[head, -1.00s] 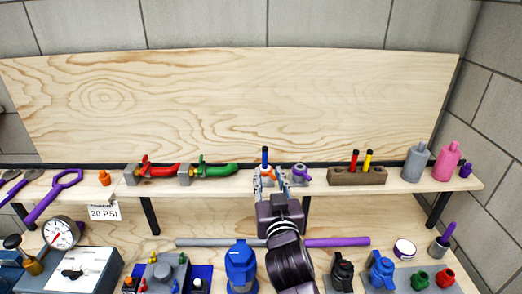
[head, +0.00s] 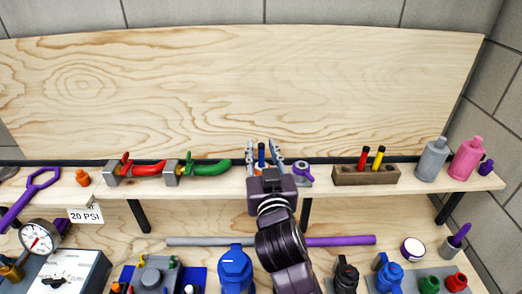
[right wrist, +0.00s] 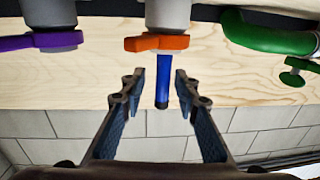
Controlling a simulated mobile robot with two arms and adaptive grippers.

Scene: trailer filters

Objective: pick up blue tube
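The blue tube (head: 261,154) stands upright on the shelf, with an orange handle piece (right wrist: 157,43) and a grey body (right wrist: 168,13) at its base. It also shows in the right wrist view (right wrist: 162,82), hanging down because that picture is inverted. My right gripper (head: 262,147) is open, its two fingers on either side of the tube. In the right wrist view (right wrist: 159,78) a gap shows between the tube and each finger. My left gripper is not in view.
A grey fitting with a purple ring (head: 302,172) sits close right of the gripper. Green (head: 211,169) and red (head: 149,168) pipe valves stand to the left. A wooden block (head: 366,176) with red and yellow tubes is further right. A plywood board (head: 240,90) rises behind.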

